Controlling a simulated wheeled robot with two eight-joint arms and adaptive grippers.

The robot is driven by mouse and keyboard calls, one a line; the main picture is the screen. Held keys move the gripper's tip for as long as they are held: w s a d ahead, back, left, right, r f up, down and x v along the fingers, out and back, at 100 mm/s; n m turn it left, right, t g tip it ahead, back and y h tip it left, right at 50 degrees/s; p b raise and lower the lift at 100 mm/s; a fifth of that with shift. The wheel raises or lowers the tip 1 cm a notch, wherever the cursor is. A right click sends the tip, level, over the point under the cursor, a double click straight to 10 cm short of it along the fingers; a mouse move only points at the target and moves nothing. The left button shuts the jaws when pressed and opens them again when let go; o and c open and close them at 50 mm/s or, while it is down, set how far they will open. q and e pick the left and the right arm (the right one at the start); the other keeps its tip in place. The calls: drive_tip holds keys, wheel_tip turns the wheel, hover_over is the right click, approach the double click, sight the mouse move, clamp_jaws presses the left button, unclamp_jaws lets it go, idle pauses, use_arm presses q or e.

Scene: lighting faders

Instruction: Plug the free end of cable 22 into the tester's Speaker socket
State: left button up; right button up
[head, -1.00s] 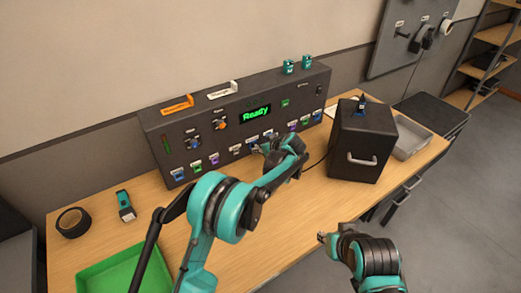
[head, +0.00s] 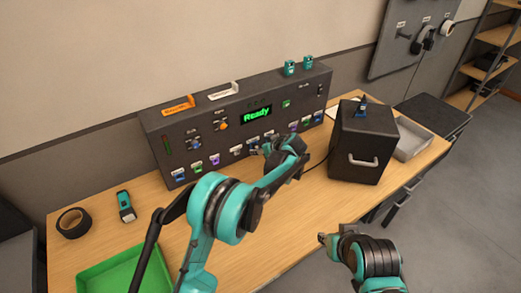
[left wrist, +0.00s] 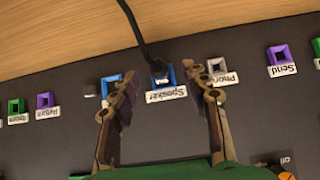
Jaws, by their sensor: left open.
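The tester (head: 215,160) is a dark panel box at the back of the table, its display reading "Ready". In the left wrist view its blue Speaker socket (left wrist: 160,82) has its label beside it. A black cable (left wrist: 137,25) comes in from the top and its end is at the Speaker socket, seemingly in it. My left gripper (left wrist: 160,82) is open, one finger on each side of the socket and cable end, apart from both. In the head view the left gripper (head: 268,147) is at the tester's front and hides that socket. My right gripper (head: 322,239) is over the table's front edge, its jaws unclear.
A black cabinet (head: 352,165) with a handle stands right of the tester, a blue-collared plug on its top. A black cable runs between them. A green tray (head: 105,275), tape roll (head: 73,222) and flashlight (head: 125,206) are at left.

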use_arm(q)
drive_tip(key=v, duration=1.2)
drive_tip(key=s+a+r+m+g+h, duration=0.1)
drive_tip(key=s+a+r+m, duration=0.15)
drive_tip(key=s+a, duration=0.45)
drive_tip(key=s+a+r+m+g+h, duration=0.1)
drive_tip(key=s+a+r, duration=0.3)
drive_tip(key=s+a, duration=0.3)
drive_tip(key=s+a+f+m+h, duration=0.1)
drive_tip(key=s+a+f, duration=0.1)
drive_tip(key=s, duration=0.8)
drive_tip(key=s+a+f+m+t+h, duration=0.1)
drive_tip(key=s+a, duration=0.4)
drive_tip(key=s, duration=0.5)
wheel_tip(320, 180, down, 2)
drive_tip(key=shift+s+a+f+m+h, duration=0.25)
drive_tip(key=shift+s+a+m+h, duration=0.1)
drive_tip(key=shift+m+h, duration=0.35)
